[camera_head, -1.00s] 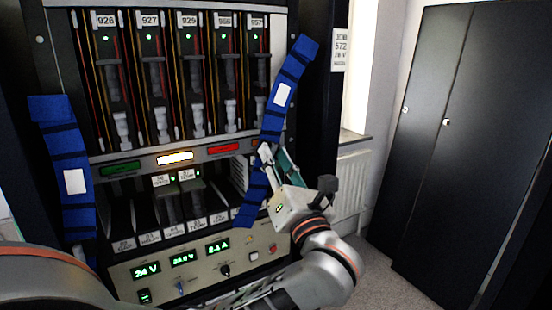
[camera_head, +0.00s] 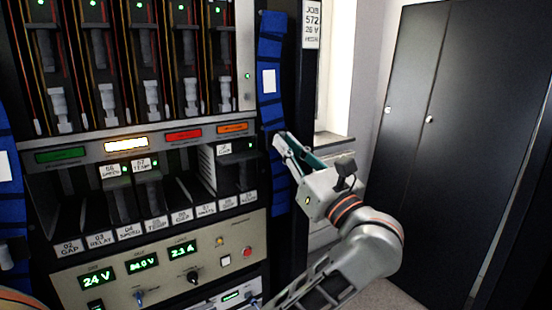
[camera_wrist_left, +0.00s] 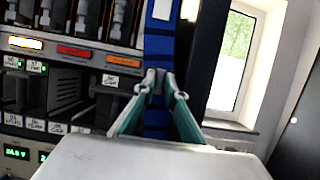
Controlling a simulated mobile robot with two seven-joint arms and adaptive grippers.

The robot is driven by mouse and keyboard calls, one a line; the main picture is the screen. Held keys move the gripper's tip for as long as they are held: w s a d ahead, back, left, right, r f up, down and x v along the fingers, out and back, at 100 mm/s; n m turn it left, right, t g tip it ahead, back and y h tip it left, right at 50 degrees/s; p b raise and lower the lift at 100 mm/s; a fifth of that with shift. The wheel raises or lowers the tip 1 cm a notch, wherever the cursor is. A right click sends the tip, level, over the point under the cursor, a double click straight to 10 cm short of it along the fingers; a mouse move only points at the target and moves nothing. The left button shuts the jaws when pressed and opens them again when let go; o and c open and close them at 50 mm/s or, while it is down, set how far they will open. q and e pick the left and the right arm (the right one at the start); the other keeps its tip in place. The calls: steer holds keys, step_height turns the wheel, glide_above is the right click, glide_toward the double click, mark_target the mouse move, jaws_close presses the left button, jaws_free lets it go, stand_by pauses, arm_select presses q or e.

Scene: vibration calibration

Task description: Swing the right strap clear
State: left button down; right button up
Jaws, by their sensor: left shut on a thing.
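The right strap, blue with dark bands and a white label, hangs nearly upright along the right edge of the rack front (camera_head: 270,108). It also shows in the left wrist view (camera_wrist_left: 157,42), running up from between the fingers. My left gripper (camera_head: 281,146) is shut on the strap below its label, with its wrist to the right. In the left wrist view its fingertips (camera_wrist_left: 154,82) close on the strap from both sides. The left strap (camera_head: 12,205) shows only in part at the picture's left edge. My right gripper is not in view.
The rack's lower bay (camera_head: 180,195) has labelled slots and a few modules. Above it a bar carries green, white, red and orange lights (camera_head: 232,128). A panel with readouts (camera_head: 140,262) is below. A black cabinet (camera_head: 450,130) stands right, beyond a window and wall.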

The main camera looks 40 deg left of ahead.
arm_select(q)
steer(key=shift+w+d+n, duration=0.25)
steer(key=shift+w+n, duration=0.25)
steer(key=shift+w, duration=0.1)
steer(key=c, duration=2.1)
jaws_free()
steer(key=shift+r, duration=0.1)
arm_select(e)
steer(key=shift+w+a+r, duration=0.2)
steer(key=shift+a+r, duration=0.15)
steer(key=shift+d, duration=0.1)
arm_select(q)
steer(key=v, duration=0.8)
